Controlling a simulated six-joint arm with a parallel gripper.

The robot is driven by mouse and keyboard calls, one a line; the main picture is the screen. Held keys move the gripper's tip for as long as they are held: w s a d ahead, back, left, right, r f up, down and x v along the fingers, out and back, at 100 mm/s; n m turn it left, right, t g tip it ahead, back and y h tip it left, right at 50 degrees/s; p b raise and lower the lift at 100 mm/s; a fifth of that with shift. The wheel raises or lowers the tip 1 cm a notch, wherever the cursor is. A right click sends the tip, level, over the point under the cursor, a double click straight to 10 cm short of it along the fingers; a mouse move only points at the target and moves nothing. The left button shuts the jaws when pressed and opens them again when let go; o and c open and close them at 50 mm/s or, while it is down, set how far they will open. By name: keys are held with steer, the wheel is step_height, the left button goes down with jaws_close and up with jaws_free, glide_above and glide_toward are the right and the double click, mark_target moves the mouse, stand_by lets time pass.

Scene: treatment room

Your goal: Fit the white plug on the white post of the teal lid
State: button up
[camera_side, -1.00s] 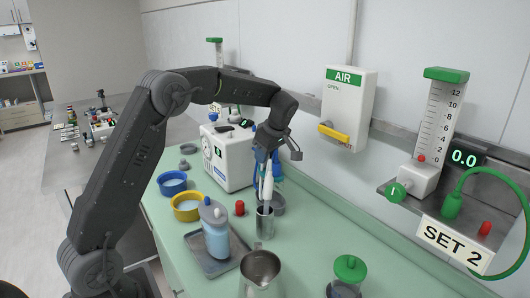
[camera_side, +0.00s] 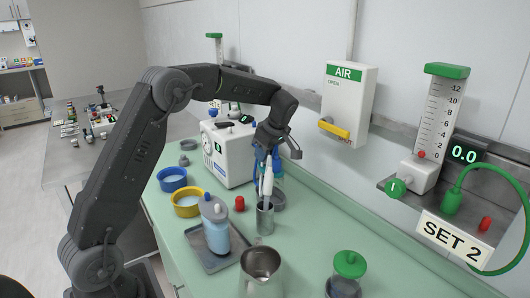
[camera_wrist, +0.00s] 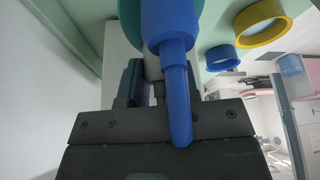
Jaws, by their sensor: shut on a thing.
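My gripper (camera_side: 266,152) points down at the back of the green counter, beside the white machine. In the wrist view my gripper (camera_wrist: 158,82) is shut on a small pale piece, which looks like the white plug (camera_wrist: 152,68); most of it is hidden. A blue tapered spout (camera_wrist: 179,100) passes in front of the jaws. Part of the teal lid (camera_wrist: 128,18) shows behind the spout. The white post cannot be seen, so I cannot tell whether the plug touches it. In the side view, brushes and the gripper hide most of the lidded vessel.
A metal cup (camera_side: 265,220) with white-handled brushes (camera_side: 267,180) stands in front of my gripper. The white machine (camera_side: 225,155) is left of it. A yellow bowl (camera_side: 188,211), blue bowl (camera_side: 172,187), red cap (camera_side: 240,203), grey-lidded bottle (camera_side: 216,235) and metal jug (camera_side: 261,285) stand nearby.

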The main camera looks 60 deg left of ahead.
steer(key=o, duration=1)
steer(key=shift+r, duration=3.5)
